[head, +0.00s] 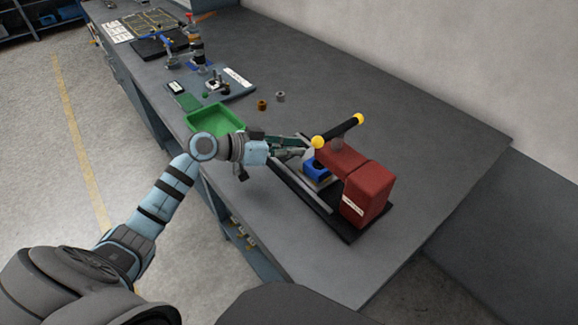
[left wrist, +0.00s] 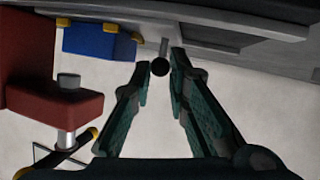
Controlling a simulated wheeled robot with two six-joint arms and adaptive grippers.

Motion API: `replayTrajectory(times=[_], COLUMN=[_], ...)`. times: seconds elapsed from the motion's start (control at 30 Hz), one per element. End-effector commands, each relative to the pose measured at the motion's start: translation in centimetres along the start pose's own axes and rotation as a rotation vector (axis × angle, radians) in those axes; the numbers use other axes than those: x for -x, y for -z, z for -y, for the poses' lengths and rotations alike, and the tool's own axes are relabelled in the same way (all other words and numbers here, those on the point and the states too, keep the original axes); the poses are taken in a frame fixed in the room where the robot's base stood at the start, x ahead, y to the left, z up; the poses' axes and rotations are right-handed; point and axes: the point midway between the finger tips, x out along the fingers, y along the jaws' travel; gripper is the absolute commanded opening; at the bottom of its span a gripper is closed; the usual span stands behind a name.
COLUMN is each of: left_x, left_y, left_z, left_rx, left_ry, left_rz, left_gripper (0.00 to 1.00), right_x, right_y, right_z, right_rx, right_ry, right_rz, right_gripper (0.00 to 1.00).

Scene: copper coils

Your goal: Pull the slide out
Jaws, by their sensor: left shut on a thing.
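The red press (head: 368,192) stands on a black base on the bench. Low in front of it is the slide with a blue block (head: 317,171) on a light grey plate. In the left wrist view the blue block (left wrist: 100,42) shows at the upper left, and a black round knob (left wrist: 160,67) on a short grey rod sits between the fingertips. My left gripper (head: 304,149) reaches in from the left beside the blue block and is shut on the knob. Its fingers hide the knob in the head view. My right gripper does not show.
The press has a black bar handle with yellow ends (head: 338,131) above the gripper's side. A green tray (head: 215,119) lies behind my left wrist. Two small coils (head: 271,101) stand beyond it. The bench right of the press is clear.

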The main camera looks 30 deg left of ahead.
Motion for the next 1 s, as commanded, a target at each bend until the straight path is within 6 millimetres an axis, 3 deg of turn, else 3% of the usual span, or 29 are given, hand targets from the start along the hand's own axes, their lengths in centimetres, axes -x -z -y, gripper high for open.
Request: replayTrajectory(times=[0.03,0.3,0.7,0.73,0.83,1.0], left_x=[-0.5,0.7,1.6,1.6,1.6,1.5], left_y=[-0.6,0.2,1.0,1.0,1.0,0.9], left_z=[1.1,6.1,7.2,7.2,7.2,7.2], left_rx=[-0.006,-0.005,-0.005,-0.005,-0.005,-0.004], left_ry=[-0.003,-0.009,-0.005,-0.004,-0.005,-0.007], left_rz=[-0.003,0.002,-0.001,-0.001,-0.001,0.000], left_gripper=[0.00,0.00,0.00,0.18,0.34,0.36], right_x=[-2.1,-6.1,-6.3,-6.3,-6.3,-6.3], right_y=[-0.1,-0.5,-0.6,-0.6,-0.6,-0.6], right_z=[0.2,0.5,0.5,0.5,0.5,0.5], right_rx=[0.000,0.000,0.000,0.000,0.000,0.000], right_ry=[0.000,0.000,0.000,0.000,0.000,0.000], right_rz=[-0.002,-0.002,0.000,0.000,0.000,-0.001], right_gripper=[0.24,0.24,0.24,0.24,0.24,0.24])
